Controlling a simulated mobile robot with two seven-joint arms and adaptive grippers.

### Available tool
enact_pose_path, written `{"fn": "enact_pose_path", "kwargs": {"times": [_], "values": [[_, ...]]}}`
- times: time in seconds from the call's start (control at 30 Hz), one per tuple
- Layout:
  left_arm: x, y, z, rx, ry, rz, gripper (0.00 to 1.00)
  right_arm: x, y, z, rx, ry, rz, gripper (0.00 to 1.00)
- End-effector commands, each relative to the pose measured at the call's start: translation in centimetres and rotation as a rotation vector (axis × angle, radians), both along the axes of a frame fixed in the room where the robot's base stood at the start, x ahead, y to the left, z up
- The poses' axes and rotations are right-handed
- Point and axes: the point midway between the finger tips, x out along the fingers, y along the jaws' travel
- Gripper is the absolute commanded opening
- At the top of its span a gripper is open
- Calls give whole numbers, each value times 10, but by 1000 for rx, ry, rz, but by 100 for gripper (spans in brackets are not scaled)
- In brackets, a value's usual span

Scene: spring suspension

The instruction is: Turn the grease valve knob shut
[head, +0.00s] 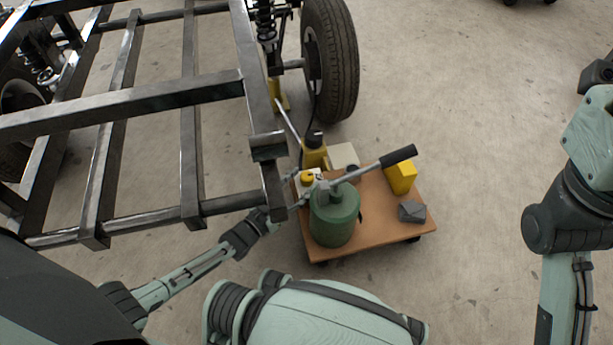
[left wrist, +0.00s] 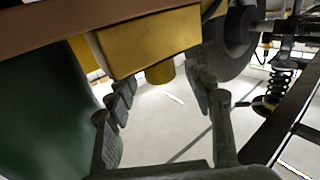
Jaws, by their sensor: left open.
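The green grease drum (head: 334,222) stands on a small wooden cart, with a black-gripped lever (head: 398,156) sticking out to the right. A small yellow round part (head: 306,178) shows beside the drum top; I cannot tell whether it is the valve knob. My left gripper (head: 277,211) reaches in from the left, close to the drum's left side and the frame corner. In the left wrist view my left gripper (left wrist: 162,82) is open with nothing seen between its fingers. The drum's dark green side (left wrist: 40,115) fills the left there. My right gripper is not in view.
The cart (head: 385,230) also carries a yellow jack (head: 314,155), a yellow container (head: 400,177) and a small grey block (head: 412,211). The steel chassis frame (head: 130,100) lies close on the left, with a tyre (head: 332,60) behind. The floor at right is clear.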

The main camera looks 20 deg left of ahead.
Motion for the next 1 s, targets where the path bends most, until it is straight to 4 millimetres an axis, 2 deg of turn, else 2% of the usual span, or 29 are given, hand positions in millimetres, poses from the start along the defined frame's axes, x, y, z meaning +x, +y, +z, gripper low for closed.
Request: {"fn": "enact_pose_path", "kwargs": {"times": [0.1,0.3,1.0], "values": [[-21,9,-1,2,1,1,53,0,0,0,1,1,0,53],[-42,17,0,0,0,1,53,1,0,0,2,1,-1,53],[-45,18,0,0,-1,1,53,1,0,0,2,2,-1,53]]}}
